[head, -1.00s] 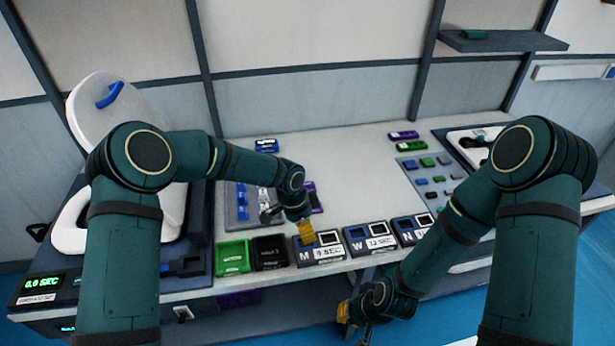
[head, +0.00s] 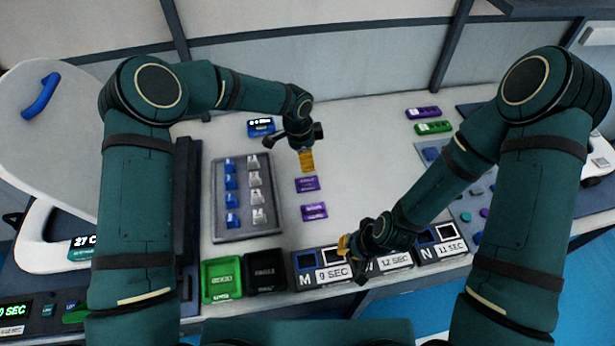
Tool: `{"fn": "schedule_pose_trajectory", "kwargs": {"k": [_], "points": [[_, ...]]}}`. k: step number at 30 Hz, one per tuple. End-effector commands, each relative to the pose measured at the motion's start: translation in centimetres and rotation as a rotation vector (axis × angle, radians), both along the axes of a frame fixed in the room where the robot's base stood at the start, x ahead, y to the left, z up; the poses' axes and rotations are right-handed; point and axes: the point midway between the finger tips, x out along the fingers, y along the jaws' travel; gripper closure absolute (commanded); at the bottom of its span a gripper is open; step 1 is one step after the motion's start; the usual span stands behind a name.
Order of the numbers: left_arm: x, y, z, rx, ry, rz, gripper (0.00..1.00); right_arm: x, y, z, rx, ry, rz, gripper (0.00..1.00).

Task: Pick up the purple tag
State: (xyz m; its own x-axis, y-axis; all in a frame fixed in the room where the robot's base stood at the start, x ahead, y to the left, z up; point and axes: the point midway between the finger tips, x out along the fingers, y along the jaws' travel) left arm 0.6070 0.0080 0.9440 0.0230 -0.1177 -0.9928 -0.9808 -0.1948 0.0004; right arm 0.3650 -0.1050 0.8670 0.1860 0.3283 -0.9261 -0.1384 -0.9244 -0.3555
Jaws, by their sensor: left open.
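Two small purple tags lie on the white tabletop: a far purple tag (head: 307,184) and a near purple tag (head: 314,211). My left gripper (head: 306,161) is open and empty, with its yellow fingertips just beyond the far tag in the head view. Its height above the table is hard to judge. My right gripper (head: 347,246) is over the front of the table, near the boxes marked M and 12 SEC. Its yellow tip shows, but its jaw opening does not show clearly.
A grey tray (head: 232,237) with blue and white pieces stands left of the tags. A green bin (head: 221,281) and a black bin (head: 265,271) sit at the front edge. A blue tag (head: 261,127) lies behind.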

Motion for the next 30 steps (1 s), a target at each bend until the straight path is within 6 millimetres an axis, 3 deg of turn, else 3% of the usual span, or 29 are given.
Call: {"fn": "schedule_pose_trajectory", "kwargs": {"k": [3,9,17,25,30], "points": [[0.0,-0.3,-2.6,-0.001,0.003,0.0,0.43,0.0,0.0,0.0,0.0,0.0,0.0,1.0],[0.1,-0.6,-5.7,0.001,0.001,0.001,0.43,0.0,0.0,-0.1,0.0,0.0,0.0,1.0],[0.1,-0.6,-7.5,0.0,0.002,0.001,0.43,0.0,0.0,0.0,0.0,0.0,0.0,1.0],[0.2,-0.6,-11.2,0.0,0.001,0.001,0.43,0.0,0.0,0.3,0.001,-0.001,0.0,1.0],[0.3,-0.7,-12.0,-0.001,-0.001,0.0,0.43,0.0,0.0,0.3,0.001,0.0,0.0,1.0]]}}
